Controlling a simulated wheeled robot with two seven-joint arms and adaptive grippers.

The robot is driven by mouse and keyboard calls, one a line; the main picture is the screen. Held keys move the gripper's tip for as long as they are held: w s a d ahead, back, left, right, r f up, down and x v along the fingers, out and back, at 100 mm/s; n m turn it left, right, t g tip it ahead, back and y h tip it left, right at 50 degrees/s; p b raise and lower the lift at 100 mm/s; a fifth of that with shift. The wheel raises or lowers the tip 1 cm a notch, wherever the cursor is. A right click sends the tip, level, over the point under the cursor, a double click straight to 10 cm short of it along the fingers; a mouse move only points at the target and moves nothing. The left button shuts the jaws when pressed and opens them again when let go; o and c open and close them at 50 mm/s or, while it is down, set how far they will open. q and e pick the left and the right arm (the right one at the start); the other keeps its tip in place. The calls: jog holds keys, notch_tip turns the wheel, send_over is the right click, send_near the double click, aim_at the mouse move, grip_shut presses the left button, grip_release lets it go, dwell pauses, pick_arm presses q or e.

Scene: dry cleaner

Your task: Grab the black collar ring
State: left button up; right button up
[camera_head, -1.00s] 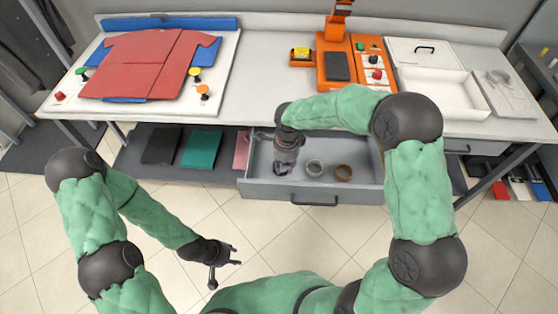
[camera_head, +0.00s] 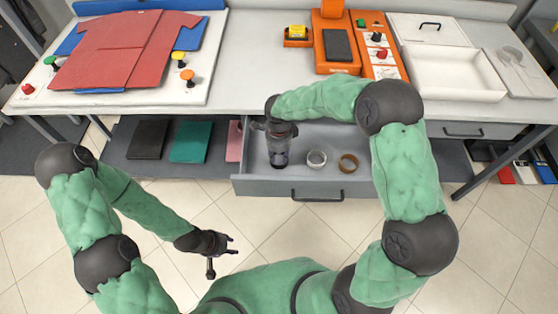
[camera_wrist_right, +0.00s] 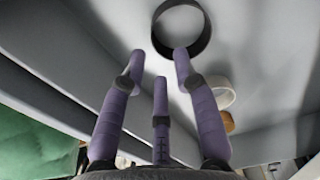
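The black collar ring (camera_wrist_right: 180,54) lies on the drawer floor in the right wrist view, just beyond my right fingertips. In the head view my right gripper hides it, or I cannot tell it from the dark gripper. My right gripper (camera_wrist_right: 159,63) points down into the left part of the open drawer (camera_head: 262,187). Its purple fingers are spread with nothing between them. The same gripper shows in the head view (camera_head: 278,160). My left gripper (camera_head: 231,244) is open and empty over the floor, in front of the drawer.
Above are the worktop (camera_head: 260,90), an orange machine (camera_head: 338,40) and a red shirt (camera_head: 120,50).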

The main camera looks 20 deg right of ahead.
jog(key=f, duration=0.1)
jog(key=f+b, duration=0.1)
jog(key=f, duration=0.1)
jog(key=f+b, duration=0.1)
jog(key=shift+s+f, duration=0.3)
jog(key=shift+f, duration=0.35)
grip_shut()
